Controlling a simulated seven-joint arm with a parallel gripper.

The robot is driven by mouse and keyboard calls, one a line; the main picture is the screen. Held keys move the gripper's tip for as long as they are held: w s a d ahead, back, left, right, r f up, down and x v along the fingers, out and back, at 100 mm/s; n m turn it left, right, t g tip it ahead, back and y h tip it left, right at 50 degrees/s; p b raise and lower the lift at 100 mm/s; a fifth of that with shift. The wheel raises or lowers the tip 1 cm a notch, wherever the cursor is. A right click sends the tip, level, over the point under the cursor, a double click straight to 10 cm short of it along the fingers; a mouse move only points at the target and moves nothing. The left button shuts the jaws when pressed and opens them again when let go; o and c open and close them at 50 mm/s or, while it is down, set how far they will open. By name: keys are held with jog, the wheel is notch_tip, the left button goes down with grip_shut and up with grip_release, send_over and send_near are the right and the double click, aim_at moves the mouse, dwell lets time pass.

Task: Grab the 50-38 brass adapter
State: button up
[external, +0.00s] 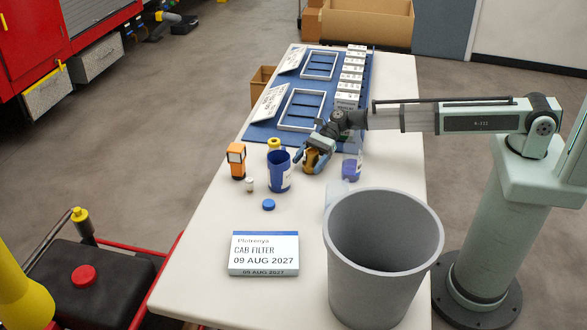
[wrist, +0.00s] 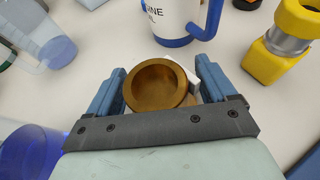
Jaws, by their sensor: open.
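The brass adapter (wrist: 160,84) is a round, hollow brass ring standing between my gripper's two blue fingers in the wrist view. In the external view the brass adapter (external: 312,160) shows low at the gripper, partly hidden by the fingers. My gripper (wrist: 158,88) is open, with a finger on either side of the adapter. A gap shows on the left; on the right a small white piece (wrist: 207,76) lies between adapter and finger. My gripper (external: 310,157) is low over the table in the external view. I cannot tell whether either finger touches the adapter.
A blue mug (external: 279,172) stands just left of the gripper. An orange device (external: 237,161), a yellow fitting (wrist: 290,30), and clear blue-tinted vessels (external: 352,167) are close by. A grey bin (external: 383,285) and filter box (external: 264,252) stand nearer the camera. A blue tray board (external: 262,134) lies behind.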

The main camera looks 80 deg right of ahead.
jog(key=c, duration=1.5)
